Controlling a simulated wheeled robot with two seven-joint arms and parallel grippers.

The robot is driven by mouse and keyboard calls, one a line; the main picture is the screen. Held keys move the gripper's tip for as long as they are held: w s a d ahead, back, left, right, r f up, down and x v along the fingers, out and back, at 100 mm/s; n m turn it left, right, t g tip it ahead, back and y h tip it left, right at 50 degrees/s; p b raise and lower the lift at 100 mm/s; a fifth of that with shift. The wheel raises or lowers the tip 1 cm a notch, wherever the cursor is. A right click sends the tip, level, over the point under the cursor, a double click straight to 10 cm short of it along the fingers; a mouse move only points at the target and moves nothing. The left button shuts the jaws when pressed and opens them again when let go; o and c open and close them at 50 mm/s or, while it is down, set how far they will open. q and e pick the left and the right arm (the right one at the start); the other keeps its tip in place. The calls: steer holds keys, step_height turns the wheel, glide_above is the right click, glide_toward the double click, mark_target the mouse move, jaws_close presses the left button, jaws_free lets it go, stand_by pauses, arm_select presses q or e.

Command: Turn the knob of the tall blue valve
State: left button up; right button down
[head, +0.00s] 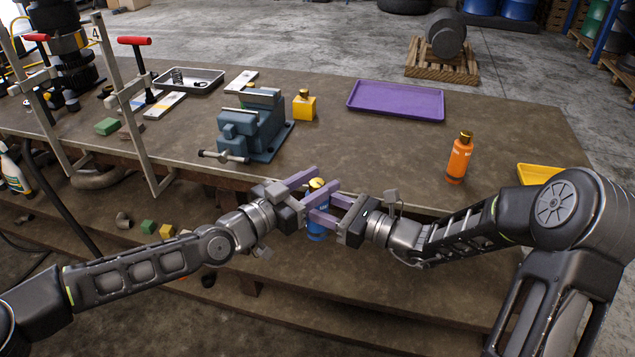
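My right gripper (322,208) comes from the right at a lower height.
A blue-grey vise (252,125) and a yellow block-shaped valve (304,105) stand behind. An orange bottle-shaped valve (459,158) stands to the right, near a yellow tray (540,174). A purple tray (396,100) lies at the back. Red-handled clamps (135,41) stand at left. The bench (390,150) is clear mid-right.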

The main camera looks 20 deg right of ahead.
arm_select(q)
steer(key=shift+o, duration=0.5)
steer(key=shift+s+a, duration=0.15)
steer(key=shift+a, duration=0.25)
steer(key=v, duration=1.1)
steer(key=shift+s+a, duration=0.1)
steer(key=v, duration=1.2)
